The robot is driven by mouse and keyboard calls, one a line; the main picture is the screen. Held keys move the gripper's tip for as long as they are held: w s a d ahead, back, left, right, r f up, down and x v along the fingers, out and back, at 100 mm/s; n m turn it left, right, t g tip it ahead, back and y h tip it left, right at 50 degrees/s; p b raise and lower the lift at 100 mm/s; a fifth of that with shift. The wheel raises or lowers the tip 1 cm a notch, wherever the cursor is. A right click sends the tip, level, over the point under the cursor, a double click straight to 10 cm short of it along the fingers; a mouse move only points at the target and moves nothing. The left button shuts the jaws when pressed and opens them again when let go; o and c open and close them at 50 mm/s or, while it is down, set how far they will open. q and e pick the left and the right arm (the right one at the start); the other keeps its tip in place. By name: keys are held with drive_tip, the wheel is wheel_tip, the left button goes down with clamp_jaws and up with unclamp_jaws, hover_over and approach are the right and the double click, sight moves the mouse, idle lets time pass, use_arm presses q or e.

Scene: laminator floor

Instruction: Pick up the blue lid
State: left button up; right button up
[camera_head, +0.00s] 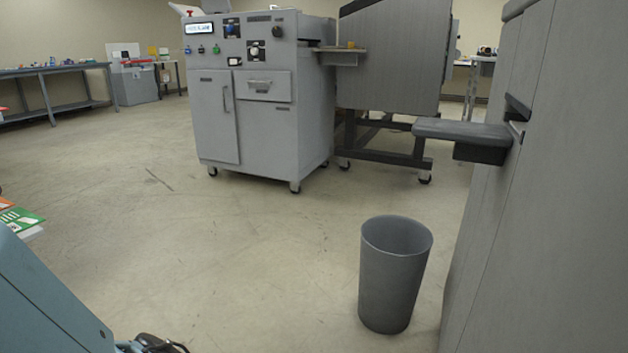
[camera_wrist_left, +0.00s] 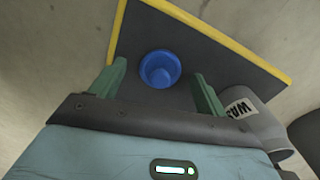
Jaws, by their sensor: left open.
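The blue lid (camera_wrist_left: 159,69) shows in the left wrist view as a round blue disc with a raised knob in its middle. It lies on a dark mat (camera_wrist_left: 190,42) with yellow edges. My left gripper (camera_wrist_left: 160,72) is open, with one green finger at each side of the lid in the picture. The fingers are apart from the lid, and nothing is held. How far above the lid they are is hard to tell. The head view does not show the lid. My right gripper is in neither view.
A grey container with a white label (camera_wrist_left: 250,118) is close to my left gripper's right finger. In the head view, a grey waste bin (camera_head: 388,285) stands on the floor before a grey cabinet (camera_head: 545,190). A grey machine (camera_head: 250,100) stands farther back. The floor between is clear.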

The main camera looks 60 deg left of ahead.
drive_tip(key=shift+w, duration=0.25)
use_arm(q)
drive_tip(key=shift+c, duration=0.7)
drive_tip(key=c, duration=0.9)
drive_tip(key=shift+r, duration=0.15)
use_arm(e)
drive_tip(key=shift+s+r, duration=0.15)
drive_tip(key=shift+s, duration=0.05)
